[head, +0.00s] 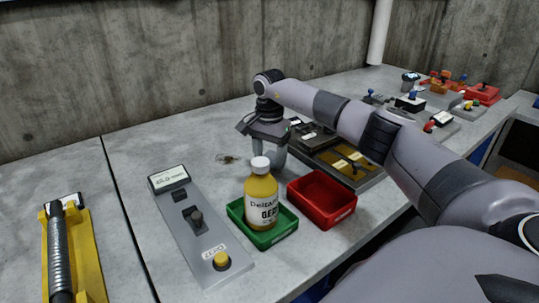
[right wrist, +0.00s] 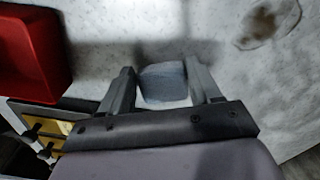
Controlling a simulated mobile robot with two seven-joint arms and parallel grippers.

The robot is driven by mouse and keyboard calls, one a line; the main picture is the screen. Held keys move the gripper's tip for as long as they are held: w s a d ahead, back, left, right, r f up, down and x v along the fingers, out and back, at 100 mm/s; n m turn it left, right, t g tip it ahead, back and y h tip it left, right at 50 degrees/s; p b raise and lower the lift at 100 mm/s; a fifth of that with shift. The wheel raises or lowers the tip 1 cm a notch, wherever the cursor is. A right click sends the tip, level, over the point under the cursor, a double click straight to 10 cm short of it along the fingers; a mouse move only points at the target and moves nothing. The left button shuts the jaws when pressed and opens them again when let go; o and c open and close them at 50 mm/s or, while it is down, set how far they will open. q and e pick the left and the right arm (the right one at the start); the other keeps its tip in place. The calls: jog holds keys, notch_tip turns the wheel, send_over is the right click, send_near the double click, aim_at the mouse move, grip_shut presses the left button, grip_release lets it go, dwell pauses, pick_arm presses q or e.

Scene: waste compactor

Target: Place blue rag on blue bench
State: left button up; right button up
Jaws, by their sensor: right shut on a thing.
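My right gripper (head: 276,152) reaches down over the grey worktop (head: 120,152), behind the yellow bottle. In the right wrist view, the right gripper (right wrist: 160,74) is shut on a blue-grey cloth, the blue rag (right wrist: 163,84), which fills the space between the fingers. In the head view I cannot clearly tell the rag from the fingers. My left gripper is not in view. No separate blue bench is plain; only blue panels (head: 483,152) show under the worktop's edge.
A yellow bottle (head: 261,196) stands in a green tray (head: 236,226), with a red tray (head: 325,217) to its right. A grey button panel (head: 203,236) and a yellow tool holder (head: 90,262) lie left. A stain (head: 228,158) marks the worktop near the gripper. Control boxes (head: 483,94) crowd the far right.

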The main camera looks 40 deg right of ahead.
aim_at(270, 159)
jog(key=shift+f, duration=0.1)
jog(key=o, duration=1)
jog(key=shift+o, duration=0.2)
notch_tip(270, 159, up, 12)
